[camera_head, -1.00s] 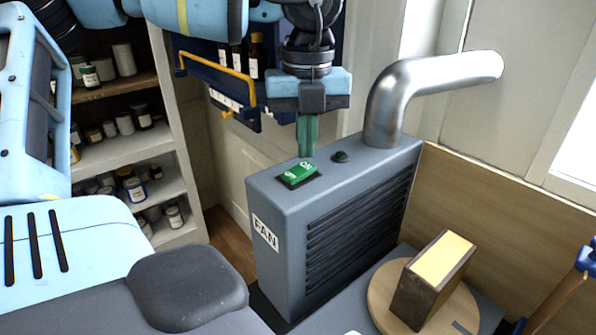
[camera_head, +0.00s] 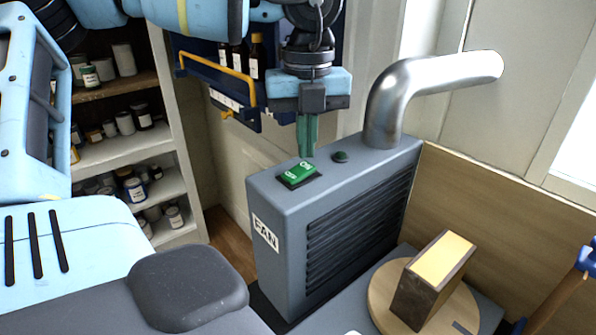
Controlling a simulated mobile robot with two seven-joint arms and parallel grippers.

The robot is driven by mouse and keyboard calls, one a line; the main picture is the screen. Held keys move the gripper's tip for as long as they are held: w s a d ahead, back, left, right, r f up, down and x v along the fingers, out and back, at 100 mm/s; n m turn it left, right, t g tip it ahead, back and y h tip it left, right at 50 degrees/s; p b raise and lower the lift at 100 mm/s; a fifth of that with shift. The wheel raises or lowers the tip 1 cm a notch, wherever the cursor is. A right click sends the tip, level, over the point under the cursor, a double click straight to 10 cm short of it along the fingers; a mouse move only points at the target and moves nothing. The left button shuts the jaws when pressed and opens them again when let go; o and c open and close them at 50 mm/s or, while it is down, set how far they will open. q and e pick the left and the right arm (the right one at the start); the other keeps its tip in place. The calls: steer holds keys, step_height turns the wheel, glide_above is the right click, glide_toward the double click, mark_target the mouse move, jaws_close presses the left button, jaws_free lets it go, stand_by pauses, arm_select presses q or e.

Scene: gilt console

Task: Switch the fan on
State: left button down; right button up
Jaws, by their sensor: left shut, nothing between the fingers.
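The fan (camera_head: 275,210) is a grey upright box with a FAN label (camera_head: 265,233) and a slatted side. On its top near the left end is a green rocker switch (camera_head: 298,173) in a dark frame, with white lettering at both ends. I cannot surely tell which end is pressed down. A small dark green round piece (camera_head: 340,157) sits to its right. My left gripper (camera_head: 306,154) points down, shut and empty, its green fingertips right by the far end of the switch; contact is unclear. My right gripper is not in view.
A silver duct pipe (camera_head: 388,100) rises from the fan's far end and bends right. A dark block (camera_head: 432,285) with a pale top stands on a round wooden board (camera_head: 382,290). Shelves with jars (camera_head: 105,155) and a blue rack (camera_head: 215,75) stand behind.

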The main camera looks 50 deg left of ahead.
mark_target(306, 166)
arm_select(q)
steer(key=shift+f, duration=0.7)
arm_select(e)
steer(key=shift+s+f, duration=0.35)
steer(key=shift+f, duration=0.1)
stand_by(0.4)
